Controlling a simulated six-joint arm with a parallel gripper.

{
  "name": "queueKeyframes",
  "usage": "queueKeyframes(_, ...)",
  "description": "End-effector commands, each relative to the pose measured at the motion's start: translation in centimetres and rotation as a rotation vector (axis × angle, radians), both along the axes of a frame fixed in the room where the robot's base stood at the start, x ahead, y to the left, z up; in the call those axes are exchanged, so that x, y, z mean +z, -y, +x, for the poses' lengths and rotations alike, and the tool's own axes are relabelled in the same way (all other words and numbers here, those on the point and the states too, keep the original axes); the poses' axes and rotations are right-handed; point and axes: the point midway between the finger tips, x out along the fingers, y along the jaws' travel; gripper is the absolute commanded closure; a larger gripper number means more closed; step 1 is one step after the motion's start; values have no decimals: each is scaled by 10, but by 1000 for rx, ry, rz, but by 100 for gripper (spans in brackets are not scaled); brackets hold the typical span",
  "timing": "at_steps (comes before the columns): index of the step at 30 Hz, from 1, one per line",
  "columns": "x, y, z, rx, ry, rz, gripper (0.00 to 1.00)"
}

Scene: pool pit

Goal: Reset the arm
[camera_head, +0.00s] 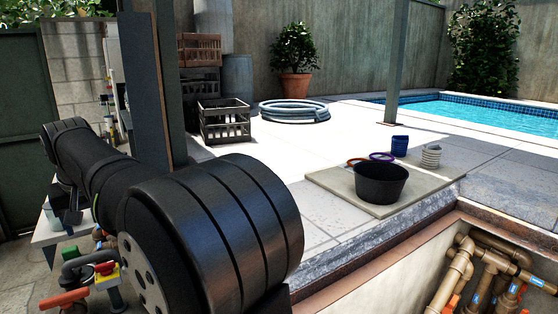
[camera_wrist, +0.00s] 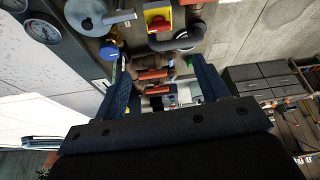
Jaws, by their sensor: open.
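My gripper (camera_wrist: 163,82) shows in the wrist view, its two dark fingers spread apart with a gap between them. It is open, and I see nothing held between the fingers. Beyond the gap are pipes and orange-red valve handles (camera_wrist: 155,74), at a distance I cannot judge. In the head view my black arm fills the left foreground and reaches away to the left. My fingers cannot be made out in that view.
A red and yellow switch (camera_wrist: 158,19) and a pressure gauge (camera_wrist: 43,31) lie beyond the fingers. A black bucket (camera_head: 380,184) stands on a slab near the pit edge. Brown pipes (camera_head: 455,270) run in the pit. A grey post (camera_head: 148,90) rises behind my arm. Open paving lies mid-view.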

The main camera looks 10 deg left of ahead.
Motion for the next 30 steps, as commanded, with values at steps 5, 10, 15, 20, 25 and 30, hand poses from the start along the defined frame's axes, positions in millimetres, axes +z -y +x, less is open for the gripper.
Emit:
queueKeyframes(5,-18,-8,6,-114,-19,-15,33)
queueKeyframes(10,-38,-17,12,-237,-33,-26,33)
queueKeyframes(15,-58,-25,17,-359,-40,-32,33)
queueKeyframes(20,-77,-32,22,-472,-41,-36,33)
queueKeyframes(25,-98,-39,27,-591,-38,-36,33)
queueKeyframes(30,-117,-45,30,-705,-31,-30,33)
